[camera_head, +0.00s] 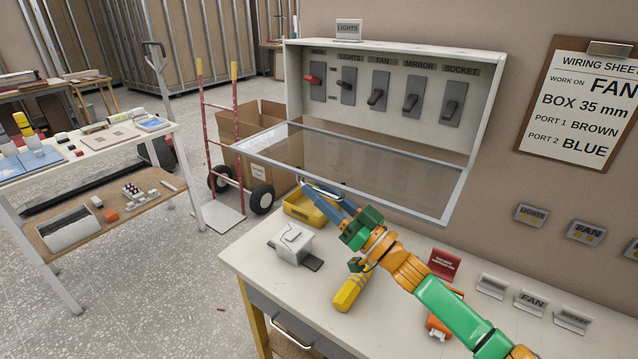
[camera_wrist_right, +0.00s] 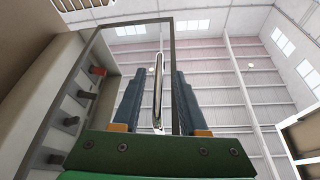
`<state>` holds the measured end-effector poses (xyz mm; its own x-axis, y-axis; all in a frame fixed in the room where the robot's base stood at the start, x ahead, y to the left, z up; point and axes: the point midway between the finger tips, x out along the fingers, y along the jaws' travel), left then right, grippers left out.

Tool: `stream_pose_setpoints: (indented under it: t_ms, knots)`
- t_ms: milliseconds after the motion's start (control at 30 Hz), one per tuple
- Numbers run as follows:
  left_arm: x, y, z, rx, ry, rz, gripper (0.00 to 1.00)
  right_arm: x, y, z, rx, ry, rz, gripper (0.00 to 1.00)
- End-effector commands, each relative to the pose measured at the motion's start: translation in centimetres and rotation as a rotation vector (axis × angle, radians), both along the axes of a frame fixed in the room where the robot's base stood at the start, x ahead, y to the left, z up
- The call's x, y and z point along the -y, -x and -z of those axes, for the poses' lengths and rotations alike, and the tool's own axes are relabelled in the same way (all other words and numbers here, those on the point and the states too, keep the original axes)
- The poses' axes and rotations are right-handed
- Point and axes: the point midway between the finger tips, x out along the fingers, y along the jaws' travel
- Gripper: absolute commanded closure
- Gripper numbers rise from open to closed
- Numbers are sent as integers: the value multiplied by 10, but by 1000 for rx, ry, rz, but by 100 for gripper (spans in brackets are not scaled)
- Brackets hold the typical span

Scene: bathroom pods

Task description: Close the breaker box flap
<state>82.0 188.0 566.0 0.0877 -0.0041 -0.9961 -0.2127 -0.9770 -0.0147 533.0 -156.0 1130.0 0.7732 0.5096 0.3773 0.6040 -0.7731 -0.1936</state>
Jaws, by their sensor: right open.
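The breaker box (camera_head: 400,100) is a white wall box with a row of labelled switches; one switch is red, the others dark. Its clear, grey-framed flap (camera_head: 350,165) hangs open, tilted outward from the lower edge of the box. The flap's frame also shows in the right wrist view (camera_wrist_right: 172,60). A metal handle (camera_head: 318,189) sits at the flap's outer side. My right gripper (camera_head: 322,192) is open just below the flap, and in the right wrist view the handle (camera_wrist_right: 158,90) stands between its blue fingers. My left gripper is not in view.
A workbench (camera_head: 390,300) below holds a yellow tray (camera_head: 300,207), a white device (camera_head: 292,243), a yellow tool (camera_head: 350,292) and label stands. A clipboard (camera_head: 580,110) hangs on the right. A red hand truck (camera_head: 220,130) and carton (camera_head: 260,135) stand left behind.

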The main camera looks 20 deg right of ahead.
Motion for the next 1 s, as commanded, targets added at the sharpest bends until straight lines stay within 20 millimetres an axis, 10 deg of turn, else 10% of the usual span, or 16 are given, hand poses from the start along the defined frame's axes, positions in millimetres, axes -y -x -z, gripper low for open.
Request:
stream_pose_setpoints:
  t_ms: [267,433,1000]
  knots:
    - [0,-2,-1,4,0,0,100,-2,-3,-1,-1,1,0,58]
    - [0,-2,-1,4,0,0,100,-2,-3,-1,-1,1,0,100]
    - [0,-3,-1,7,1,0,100,-2,-3,-1,-1,1,0,100]
